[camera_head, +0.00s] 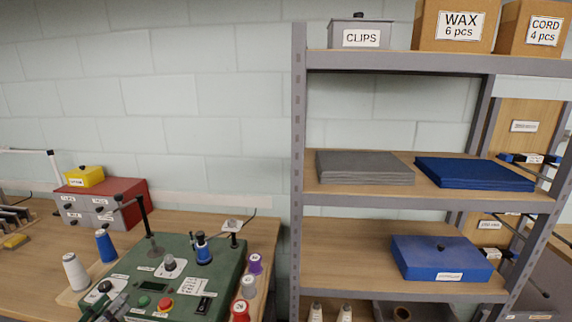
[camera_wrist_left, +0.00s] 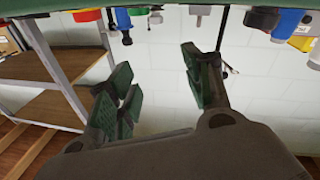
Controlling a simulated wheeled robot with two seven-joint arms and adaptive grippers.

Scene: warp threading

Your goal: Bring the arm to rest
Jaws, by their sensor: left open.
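My left gripper (camera_head: 108,308) shows only in part at the bottom left of the head view, over the front of the green machine (camera_head: 167,268). In the left wrist view my left gripper (camera_wrist_left: 157,88) is open, with nothing between its green-padded fingers. The wall shows through the gap. That view is upside down, with the machine's edge and spools along its top. A blue spool (camera_head: 204,252) stands on the machine. My right gripper is not in view.
A white spool (camera_head: 75,271) and a blue spool (camera_head: 105,246) stand left of the machine. A red drawer box (camera_head: 127,190) is behind. A grey shelf unit (camera_head: 298,170) holding boxes and cloth stacks stands right.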

